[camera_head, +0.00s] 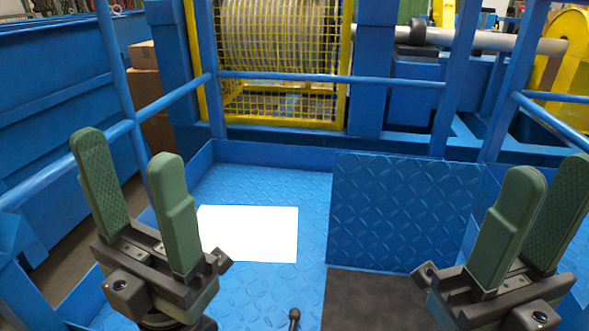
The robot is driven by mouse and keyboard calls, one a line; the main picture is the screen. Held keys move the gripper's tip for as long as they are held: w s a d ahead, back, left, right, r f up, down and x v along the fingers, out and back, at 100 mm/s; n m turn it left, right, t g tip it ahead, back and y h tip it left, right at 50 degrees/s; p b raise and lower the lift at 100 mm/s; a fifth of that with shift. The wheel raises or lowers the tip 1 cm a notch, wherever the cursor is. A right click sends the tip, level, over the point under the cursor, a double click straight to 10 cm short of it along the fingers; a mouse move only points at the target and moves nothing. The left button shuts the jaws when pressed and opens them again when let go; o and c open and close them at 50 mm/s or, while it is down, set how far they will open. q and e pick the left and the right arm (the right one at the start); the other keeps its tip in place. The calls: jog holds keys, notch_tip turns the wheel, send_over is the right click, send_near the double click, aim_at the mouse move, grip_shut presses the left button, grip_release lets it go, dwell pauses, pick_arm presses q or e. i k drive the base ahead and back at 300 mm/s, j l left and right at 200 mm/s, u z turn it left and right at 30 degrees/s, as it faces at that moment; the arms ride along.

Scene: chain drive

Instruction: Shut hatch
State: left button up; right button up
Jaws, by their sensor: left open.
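The hatch (405,210) is a blue diamond-plate panel standing raised, roughly upright, at the right of the blue platform floor. In front of its lower edge is a dark grey opening or surface (370,302); I cannot tell its depth. My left gripper (127,150) is at the lower left, fingers up, open and empty, well apart from the hatch. My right gripper (553,170) is at the lower right, fingers up, open and empty, to the right of the hatch. It hides part of the floor there.
A white rectangle (250,233) lies on the diamond-plate floor (245,183) left of the hatch. A small dark knobbed lever (294,318) stands at the bottom centre. Blue railings (330,78) surround the platform. A yellow mesh guard (290,100) covers a drum behind.

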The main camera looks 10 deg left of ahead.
aim_at(396, 215)
jog(key=i+j+u, duration=0.15)
jog(key=u, duration=0.25)
jog(key=i+j+u, duration=0.2)
jog(key=u, duration=0.2)
